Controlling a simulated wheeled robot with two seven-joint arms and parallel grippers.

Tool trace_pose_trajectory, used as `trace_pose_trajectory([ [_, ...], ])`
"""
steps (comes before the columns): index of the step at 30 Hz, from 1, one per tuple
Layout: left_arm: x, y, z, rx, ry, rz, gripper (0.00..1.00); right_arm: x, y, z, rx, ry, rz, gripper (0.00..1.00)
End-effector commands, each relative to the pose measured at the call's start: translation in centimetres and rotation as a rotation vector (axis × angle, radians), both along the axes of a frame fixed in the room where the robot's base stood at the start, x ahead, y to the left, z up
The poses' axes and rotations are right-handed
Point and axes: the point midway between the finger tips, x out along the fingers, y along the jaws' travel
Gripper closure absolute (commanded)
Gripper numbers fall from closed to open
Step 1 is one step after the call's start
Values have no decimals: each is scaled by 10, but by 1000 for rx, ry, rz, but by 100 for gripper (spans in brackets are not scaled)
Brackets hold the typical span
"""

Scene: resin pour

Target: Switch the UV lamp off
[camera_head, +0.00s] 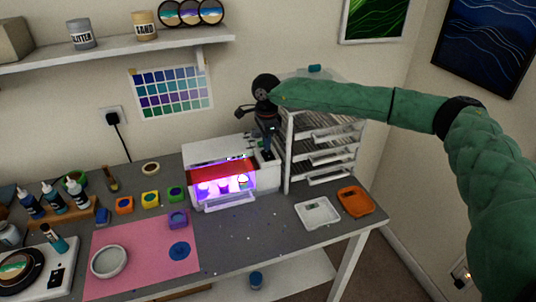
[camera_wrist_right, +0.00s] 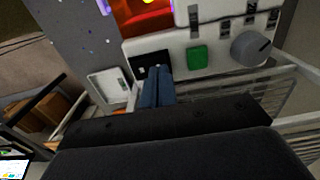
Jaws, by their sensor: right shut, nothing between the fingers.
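The UV lamp (camera_head: 262,181) is a white box with a red hood on the grey bench. Its open front glows bright purple over several small items inside. My right gripper (camera_head: 268,153) points down at the lamp's right end, beside the drawer rack. In the right wrist view the lamp's panel (camera_wrist_right: 224,55) carries a black switch (camera_wrist_right: 148,57), a green button (camera_wrist_right: 197,57) and a grey knob (camera_wrist_right: 251,47). The shut, empty blue-grey fingertips (camera_wrist_right: 157,74) overlap the lower part of the black switch; I cannot tell whether they touch it. My left gripper is out of view.
A white wire rack with drawers (camera_head: 325,165) stands close on the right of the lamp. A white tray (camera_head: 317,213) and an orange tray (camera_head: 355,201) lie in front of it. A pink mat (camera_head: 130,265), small coloured moulds and bottles occupy the left side.

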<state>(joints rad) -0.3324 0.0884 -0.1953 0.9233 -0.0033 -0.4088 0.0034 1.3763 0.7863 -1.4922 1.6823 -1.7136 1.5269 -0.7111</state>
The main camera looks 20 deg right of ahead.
Motion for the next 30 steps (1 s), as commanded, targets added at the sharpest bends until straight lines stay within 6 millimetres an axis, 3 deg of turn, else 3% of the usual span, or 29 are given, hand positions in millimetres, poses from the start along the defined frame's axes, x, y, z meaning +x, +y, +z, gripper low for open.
trace_pose_trajectory([
  [21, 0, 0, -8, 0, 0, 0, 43, 0, 0, -9, 0, 0, 0, 100],
  [30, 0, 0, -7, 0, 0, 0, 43, 0, 0, 0, 0, -1, 0, 100],
])
